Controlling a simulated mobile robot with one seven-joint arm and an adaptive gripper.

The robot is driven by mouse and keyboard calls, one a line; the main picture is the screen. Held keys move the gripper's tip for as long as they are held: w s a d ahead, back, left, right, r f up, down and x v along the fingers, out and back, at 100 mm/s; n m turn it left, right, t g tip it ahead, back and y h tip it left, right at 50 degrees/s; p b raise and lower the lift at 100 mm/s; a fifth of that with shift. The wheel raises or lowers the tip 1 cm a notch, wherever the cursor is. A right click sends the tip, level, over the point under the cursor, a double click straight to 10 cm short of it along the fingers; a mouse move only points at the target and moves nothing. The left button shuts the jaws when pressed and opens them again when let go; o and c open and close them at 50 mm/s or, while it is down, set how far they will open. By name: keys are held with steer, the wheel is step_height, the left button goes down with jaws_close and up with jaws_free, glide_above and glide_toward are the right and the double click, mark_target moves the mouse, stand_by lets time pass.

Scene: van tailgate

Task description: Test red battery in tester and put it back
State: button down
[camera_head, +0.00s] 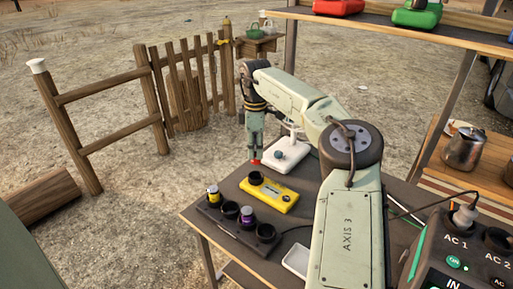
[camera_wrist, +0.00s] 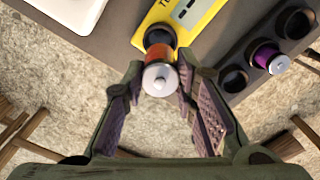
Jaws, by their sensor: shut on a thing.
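My gripper (camera_head: 254,158) is shut on the red battery (camera_head: 255,162), which shows as a small red bit below the fingers in the head view. In the wrist view the battery (camera_wrist: 158,78) is between the fingertips (camera_wrist: 160,70), its pale metal end toward the camera. The yellow tester (camera_head: 272,194) lies on the dark table, with a black round socket (camera_head: 256,177) at its far end. The battery is close to that socket; in the wrist view it partly overlaps the socket (camera_wrist: 160,36). I cannot tell whether they touch.
A dark rack (camera_head: 238,224) at the table's left edge has several cups. A purple battery (camera_head: 247,215) and a yellow-topped one (camera_head: 212,194) stand in it; other cups are empty. A white stand (camera_head: 288,155) is behind the tester. A white tray (camera_head: 297,261) lies in front.

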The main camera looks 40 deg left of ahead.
steer(key=shift+f, duration=0.1)
steer(key=shift+f+b, duration=0.85)
steer(key=shift+f, duration=1.25)
steer(key=shift+f, duration=0.2)
steer(key=shift+f+b, duration=0.3)
steer(key=shift+f, duration=1.05)
steer(key=shift+f, duration=0.1)
steer(key=c, duration=1.2)
jaws_free()
step_height(320, 180, up, 12)
steer(key=shift+r, duration=0.1)
